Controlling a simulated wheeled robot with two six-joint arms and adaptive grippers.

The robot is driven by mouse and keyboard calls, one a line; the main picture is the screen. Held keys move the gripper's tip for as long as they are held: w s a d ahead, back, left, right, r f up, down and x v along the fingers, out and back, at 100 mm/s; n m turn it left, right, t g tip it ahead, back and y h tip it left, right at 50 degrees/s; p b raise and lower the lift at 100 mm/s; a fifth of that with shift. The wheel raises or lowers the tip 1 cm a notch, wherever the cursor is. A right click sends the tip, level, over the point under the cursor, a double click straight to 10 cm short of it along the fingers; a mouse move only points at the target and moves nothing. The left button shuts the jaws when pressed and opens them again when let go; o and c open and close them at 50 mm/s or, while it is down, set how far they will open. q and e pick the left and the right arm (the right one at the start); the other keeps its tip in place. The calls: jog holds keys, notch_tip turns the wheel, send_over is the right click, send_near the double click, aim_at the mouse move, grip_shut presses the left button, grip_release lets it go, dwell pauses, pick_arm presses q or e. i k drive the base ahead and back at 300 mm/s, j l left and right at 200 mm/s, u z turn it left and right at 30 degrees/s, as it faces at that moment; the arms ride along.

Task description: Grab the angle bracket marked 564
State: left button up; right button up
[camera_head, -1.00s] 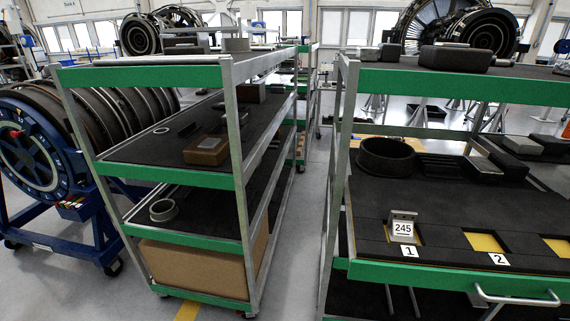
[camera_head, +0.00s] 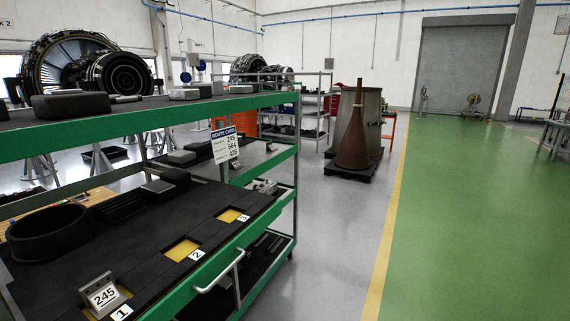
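No part with a readable 564 mark shows in this view. A metal angle bracket marked 245 (camera_head: 104,296) stands in the slot labelled 1 on the green-edged cart's middle shelf (camera_head: 140,240). The yellow-bottomed slots labelled 2 (camera_head: 181,250) and 3 (camera_head: 230,215) are empty. A route card (camera_head: 226,145) hangs at the cart's upper shelf and lists 245, 564 and what looks like 426. Small metallic parts (camera_head: 264,187) lie at the shelf's right end, too small to identify. Neither of my grippers is in view.
A black ring (camera_head: 48,232) and dark blocks sit on the middle shelf. A handle (camera_head: 222,275) juts from the cart's front. A brown cone (camera_head: 354,140) stands on a dark pallet further back. Grey floor and a green floor area (camera_head: 470,200) to the right are clear.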

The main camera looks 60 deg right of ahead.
aim_at(233, 163)
jog(key=z, duration=1.5)
jog(key=u, duration=0.2)
jog(key=i+l+u, duration=0.2)
jog(key=u, duration=0.25)
jog(key=i+l+u, duration=0.2)
jog(key=u, duration=0.3)
jog(key=i+l+u, duration=0.1)
jog(key=l+u, duration=0.35)
